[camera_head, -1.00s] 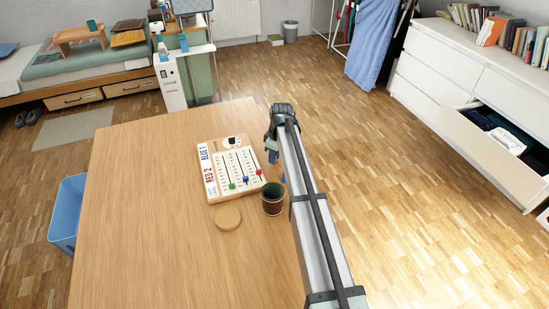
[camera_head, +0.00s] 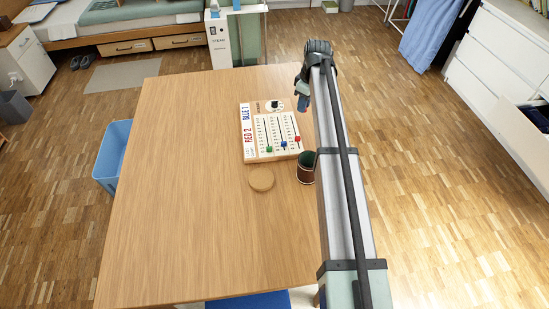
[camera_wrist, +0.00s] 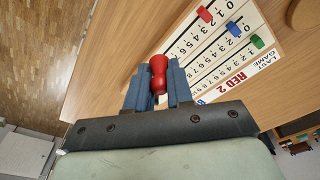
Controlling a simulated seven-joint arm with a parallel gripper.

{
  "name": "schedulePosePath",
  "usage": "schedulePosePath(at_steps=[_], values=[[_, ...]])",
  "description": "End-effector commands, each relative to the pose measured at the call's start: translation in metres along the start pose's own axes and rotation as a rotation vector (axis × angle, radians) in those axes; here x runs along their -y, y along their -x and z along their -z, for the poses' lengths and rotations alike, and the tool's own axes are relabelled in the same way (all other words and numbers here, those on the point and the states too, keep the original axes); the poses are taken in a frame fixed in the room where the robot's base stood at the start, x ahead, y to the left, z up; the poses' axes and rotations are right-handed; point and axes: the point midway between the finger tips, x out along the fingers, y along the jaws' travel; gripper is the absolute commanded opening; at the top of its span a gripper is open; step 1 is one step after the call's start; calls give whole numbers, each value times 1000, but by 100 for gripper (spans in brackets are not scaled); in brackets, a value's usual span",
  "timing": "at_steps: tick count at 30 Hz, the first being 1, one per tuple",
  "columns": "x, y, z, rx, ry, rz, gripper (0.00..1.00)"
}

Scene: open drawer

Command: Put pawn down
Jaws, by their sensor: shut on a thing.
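A red pawn (camera_wrist: 159,72) shows in the wrist view between the two blue fingers of my gripper (camera_wrist: 156,84). In the head view my gripper (camera_head: 303,97) is near the right edge of the wooden table (camera_head: 190,200), just right of the scoreboard's far end. The white scoreboard (camera_head: 273,148) lies on the table, with numbered slots and green, blue and red sliders. It also shows in the wrist view (camera_wrist: 225,40).
A dark cup (camera_head: 306,170) stands beside the board's near right corner, close to my arm. A round wooden disc (camera_head: 261,179) lies in front of the board. The table's left half is clear. A blue bin (camera_head: 112,155) stands by its left edge.

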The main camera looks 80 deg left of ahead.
Motion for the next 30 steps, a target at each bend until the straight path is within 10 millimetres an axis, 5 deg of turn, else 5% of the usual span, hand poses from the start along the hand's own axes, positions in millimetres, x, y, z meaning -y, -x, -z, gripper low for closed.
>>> schedulePosePath(at_steps=[3,8,17,24,30], values=[[41,3,34,-5,55,0,0],[109,7,57,-11,122,-2,0],[231,16,40,-15,179,-9,0],[264,16,4,-6,109,-9,0],[266,15,1,2,31,-6,0]])
